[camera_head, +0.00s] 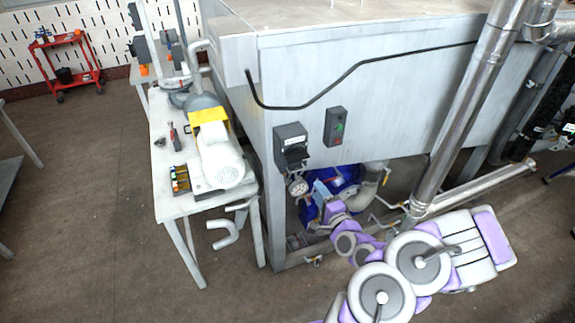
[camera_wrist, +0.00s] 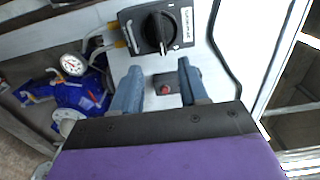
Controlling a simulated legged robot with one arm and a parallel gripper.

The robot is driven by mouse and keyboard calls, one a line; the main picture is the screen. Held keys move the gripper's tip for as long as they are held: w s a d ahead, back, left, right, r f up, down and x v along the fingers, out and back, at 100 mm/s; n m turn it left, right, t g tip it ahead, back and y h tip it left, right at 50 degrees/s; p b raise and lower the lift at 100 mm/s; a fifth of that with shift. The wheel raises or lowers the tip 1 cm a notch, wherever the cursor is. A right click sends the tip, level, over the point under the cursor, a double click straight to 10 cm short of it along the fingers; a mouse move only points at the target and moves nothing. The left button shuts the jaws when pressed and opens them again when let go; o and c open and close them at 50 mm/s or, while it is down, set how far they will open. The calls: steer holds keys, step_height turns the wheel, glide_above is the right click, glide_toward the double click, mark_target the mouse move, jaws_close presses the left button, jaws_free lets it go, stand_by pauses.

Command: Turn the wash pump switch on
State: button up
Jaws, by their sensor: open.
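The rotary switch (camera_head: 291,148) is a dark grey box with a black knob and a white label, mounted on the metal side of the large machine. In the wrist view the switch (camera_wrist: 157,28) shows at the top, just beyond my fingertips. Its knob handle appears roughly upright in that picture. The label is too small to read. My gripper (camera_wrist: 158,68) is open and empty, its two blue-grey fingers spread below the switch in the picture. In the head view my gripper (camera_head: 321,190) is low in front of the machine, below the switch, apart from it.
A push-button box (camera_head: 334,126) with a green button is right of the switch; its red button (camera_wrist: 166,89) shows between my fingers. A pressure gauge (camera_head: 298,186) and blue pump (camera_wrist: 72,94) are nearby. A white table (camera_head: 172,207) with a motor stands left.

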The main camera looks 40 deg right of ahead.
mark_target(300, 162)
steer(key=b+x, duration=0.4)
steer(key=x, duration=0.2)
steer(key=b+x, duration=0.4)
steer(key=x, duration=0.1)
steer(key=b+x, duration=0.4)
steer(key=x, duration=0.2)
steer(key=shift+w+d+f, duration=0.2)
steer(key=shift+d, duration=0.2)
stand_by(0.4)
jaws_close()
